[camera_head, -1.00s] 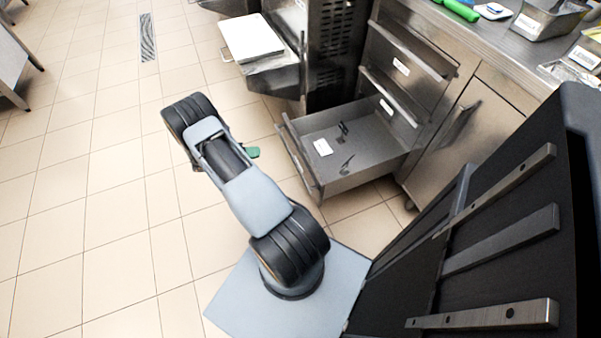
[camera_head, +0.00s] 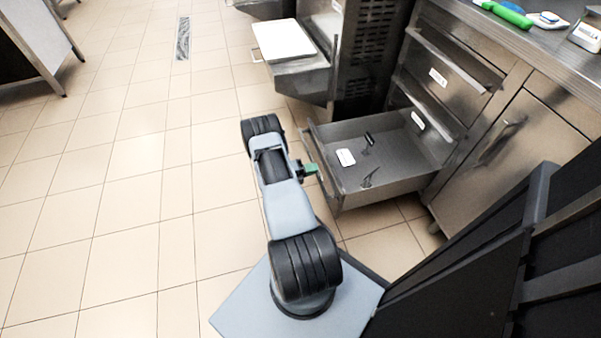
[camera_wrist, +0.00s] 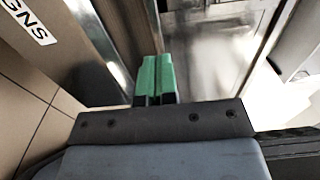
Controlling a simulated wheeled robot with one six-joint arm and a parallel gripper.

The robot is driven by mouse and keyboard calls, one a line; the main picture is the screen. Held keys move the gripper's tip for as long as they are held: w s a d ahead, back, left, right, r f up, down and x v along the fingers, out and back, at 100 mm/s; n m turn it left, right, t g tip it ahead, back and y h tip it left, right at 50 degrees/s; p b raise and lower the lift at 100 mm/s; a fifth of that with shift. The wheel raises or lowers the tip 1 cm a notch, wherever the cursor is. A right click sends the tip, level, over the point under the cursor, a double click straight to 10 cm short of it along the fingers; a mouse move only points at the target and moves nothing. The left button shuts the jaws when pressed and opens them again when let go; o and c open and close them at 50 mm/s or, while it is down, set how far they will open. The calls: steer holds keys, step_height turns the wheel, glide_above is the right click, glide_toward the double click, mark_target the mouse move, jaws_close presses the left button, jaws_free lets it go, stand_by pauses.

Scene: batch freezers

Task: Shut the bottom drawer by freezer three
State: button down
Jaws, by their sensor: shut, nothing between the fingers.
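The bottom drawer (camera_head: 400,186) stands pulled out from the steel cabinet in the head view, with a white card and small dark items inside. My gripper (camera_head: 311,169) has green fingers and is at the drawer's front panel, close to its outer face and handle. In the wrist view my gripper (camera_wrist: 154,80) is shut, its two green fingers side by side with nothing between them. A drawer front with a label ending in "GNS" (camera_wrist: 30,22) shows at the upper left there. I cannot tell whether the fingertips touch the drawer.
Closed drawers (camera_head: 445,78) sit above the open one, and a closed cabinet door (camera_head: 505,150) is to the right. A freezer unit with a white-topped shelf (camera_head: 284,40) stands behind. The tiled floor (camera_head: 120,200) on the left is clear.

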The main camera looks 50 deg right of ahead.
mark_target(328, 165)
steer(key=shift+b+x, duration=0.4)
steer(key=shift+x, duration=1.6)
